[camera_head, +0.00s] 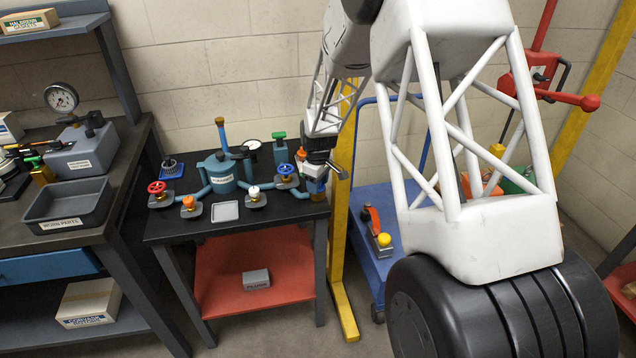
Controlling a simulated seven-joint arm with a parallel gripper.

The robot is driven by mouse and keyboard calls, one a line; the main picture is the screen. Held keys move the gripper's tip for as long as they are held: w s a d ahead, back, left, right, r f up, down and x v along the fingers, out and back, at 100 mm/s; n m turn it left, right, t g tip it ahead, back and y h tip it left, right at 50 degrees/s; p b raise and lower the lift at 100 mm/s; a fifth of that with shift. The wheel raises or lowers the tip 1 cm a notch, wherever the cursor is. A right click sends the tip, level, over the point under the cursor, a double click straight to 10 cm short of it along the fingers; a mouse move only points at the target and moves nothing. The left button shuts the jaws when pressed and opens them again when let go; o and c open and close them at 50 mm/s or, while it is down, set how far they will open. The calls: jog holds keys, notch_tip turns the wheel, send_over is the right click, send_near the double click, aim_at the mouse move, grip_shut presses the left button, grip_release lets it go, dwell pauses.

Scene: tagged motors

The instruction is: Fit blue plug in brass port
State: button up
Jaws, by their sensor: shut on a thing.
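My gripper (318,176) hangs over the right end of the black-topped table and is small in the view. It is shut on a small blue piece (312,186), which looks like the blue plug; the jaws hide much of it. A brass-coloured patch (318,196) shows just under the blue piece at the table's right edge. I cannot tell whether this is the brass port, or whether the two touch. A teal vessel (222,174) with pipes stands in the middle of the table, left of my gripper.
Around the vessel are a red handwheel (157,188), an orange knob (188,202), a white knob (254,190), a blue handwheel (286,169) and a green-topped block (280,148). A yellow post (340,235) stands close by the table's right side. A blue cart (375,262) is further right.

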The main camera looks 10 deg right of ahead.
jog(key=shift+s+a+f, duration=0.15)
jog(key=shift+s+f, duration=0.05)
jog(key=shift+f, duration=0.45)
jog(key=shift+s+a+f, duration=0.1)
jog(key=shift+s+f, duration=0.05)
jog(key=shift+f, duration=0.45)
jog(key=o, duration=1.2)
jog(key=shift+c, duration=0.2)
jog(key=shift+a, duration=0.1)
jog(key=shift+c, duration=0.2)
jog(key=shift+r, duration=0.5)
jog(key=shift+c, duration=0.5)
jog(key=shift+o, duration=0.9)
jog(key=shift+r, duration=0.4)
jog(key=shift+w+d+r, duration=0.15)
jog(key=shift+r, duration=0.85)
jog(key=shift+w+d+r, duration=0.1)
jog(key=shift+r, duration=2.9)
